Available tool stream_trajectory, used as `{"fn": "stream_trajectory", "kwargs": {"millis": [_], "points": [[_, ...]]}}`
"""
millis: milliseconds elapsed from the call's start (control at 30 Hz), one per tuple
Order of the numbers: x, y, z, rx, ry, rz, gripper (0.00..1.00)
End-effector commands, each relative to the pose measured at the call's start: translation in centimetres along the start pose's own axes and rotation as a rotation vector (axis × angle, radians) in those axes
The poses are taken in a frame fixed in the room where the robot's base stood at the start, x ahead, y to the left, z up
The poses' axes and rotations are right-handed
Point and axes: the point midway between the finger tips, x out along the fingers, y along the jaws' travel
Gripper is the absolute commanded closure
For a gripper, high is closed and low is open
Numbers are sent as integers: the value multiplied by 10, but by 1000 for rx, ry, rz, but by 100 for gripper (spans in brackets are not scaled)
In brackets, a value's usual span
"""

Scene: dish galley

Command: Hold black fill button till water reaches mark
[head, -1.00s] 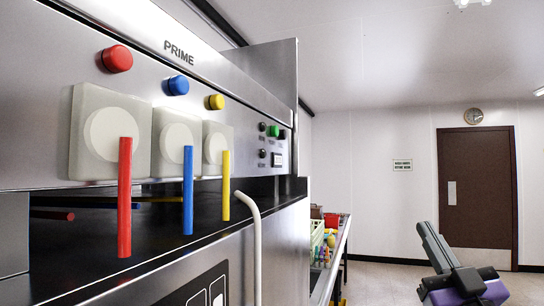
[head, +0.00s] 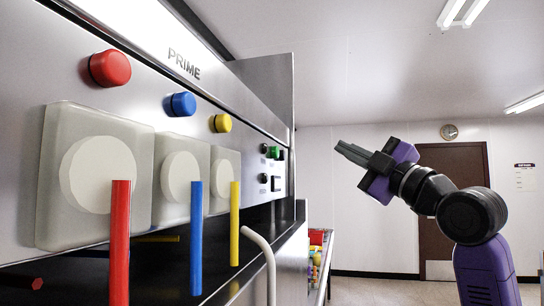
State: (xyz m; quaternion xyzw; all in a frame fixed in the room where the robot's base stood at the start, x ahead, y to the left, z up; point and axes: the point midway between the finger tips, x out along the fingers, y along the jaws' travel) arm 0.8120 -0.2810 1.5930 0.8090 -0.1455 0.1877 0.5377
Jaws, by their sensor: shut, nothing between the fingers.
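The steel machine's small control group at the far right end of its panel has a black button at upper left (head: 264,148), a green button (head: 275,152), another black button at lower left (head: 263,178) and a black-framed display or switch (head: 277,184). Their labels are too small to read, so I cannot tell which is the fill button. My gripper (head: 340,150) is shut and empty, in the air to the right of the panel, pointing left toward it and apart from it. No water level or mark can be made out.
Red (head: 110,66), blue (head: 181,104) and yellow (head: 221,123) buttons sit above white pump covers, with red, blue and yellow tubes hanging below. A curved pale pipe (head: 262,250) rises in front. A table with colourful items (head: 318,250) stands beyond. A brown door (head: 455,170) is behind my arm.

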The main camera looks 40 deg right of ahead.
Motion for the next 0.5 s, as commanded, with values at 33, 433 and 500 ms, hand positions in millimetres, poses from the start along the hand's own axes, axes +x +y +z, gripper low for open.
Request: {"fn": "stream_trajectory", "kwargs": {"millis": [33,433,500], "points": [[0,-5,2,-25,-5,-23,100],[0,-11,4,-85,-13,-46,100],[0,-11,4,-85,-13,-45,100]]}}
